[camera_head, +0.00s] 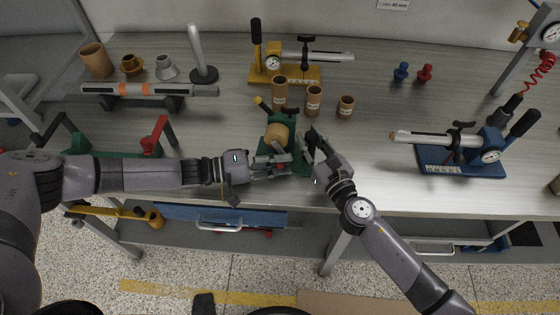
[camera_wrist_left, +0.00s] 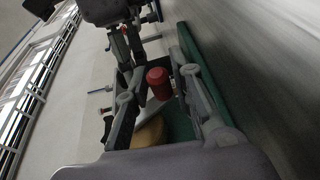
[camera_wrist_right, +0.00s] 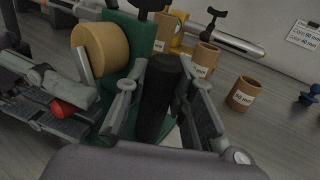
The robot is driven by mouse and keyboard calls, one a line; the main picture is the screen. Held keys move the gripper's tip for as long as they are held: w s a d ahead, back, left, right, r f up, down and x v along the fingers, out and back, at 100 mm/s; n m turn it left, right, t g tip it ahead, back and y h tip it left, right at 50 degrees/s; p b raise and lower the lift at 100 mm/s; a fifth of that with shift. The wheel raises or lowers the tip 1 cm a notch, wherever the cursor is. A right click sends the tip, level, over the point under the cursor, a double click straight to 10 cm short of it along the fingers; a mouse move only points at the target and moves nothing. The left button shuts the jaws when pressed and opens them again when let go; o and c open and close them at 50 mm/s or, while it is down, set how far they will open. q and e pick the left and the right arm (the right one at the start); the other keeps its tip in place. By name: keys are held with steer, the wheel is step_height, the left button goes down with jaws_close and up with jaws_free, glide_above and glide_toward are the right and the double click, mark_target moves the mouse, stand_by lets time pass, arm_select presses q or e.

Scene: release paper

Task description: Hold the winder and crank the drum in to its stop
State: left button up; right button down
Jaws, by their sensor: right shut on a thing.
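The winder has a green base (camera_head: 299,162) and a tan drum (camera_head: 277,134), and stands near the front edge of the bench. The drum shows large in the right wrist view (camera_wrist_right: 103,52). My right gripper (camera_wrist_right: 160,105) is shut on the winder's upright black handle (camera_wrist_right: 158,88). My left gripper (camera_head: 284,164) is low in front of the winder, its fingers apart. The red crank knob (camera_wrist_left: 158,82) shows between those fingers in the left wrist view, and beside them in the right wrist view (camera_wrist_right: 63,109). I cannot tell whether they touch it.
Several brown cores (camera_head: 314,98) stand just behind the winder. A yellow-based winder (camera_head: 285,74) is further back, and a blue-based one (camera_head: 461,158) stands to the right. A roll on a black stand (camera_head: 148,91) lies at the back left.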

arm_select(q)
jaws_close()
steer(key=shift+w+a+f+m+y, duration=0.1)
steer(key=shift+a+m+y, duration=0.2)
steer(key=shift+y, duration=0.4)
steer(key=shift+o, duration=0.7)
jaws_free()
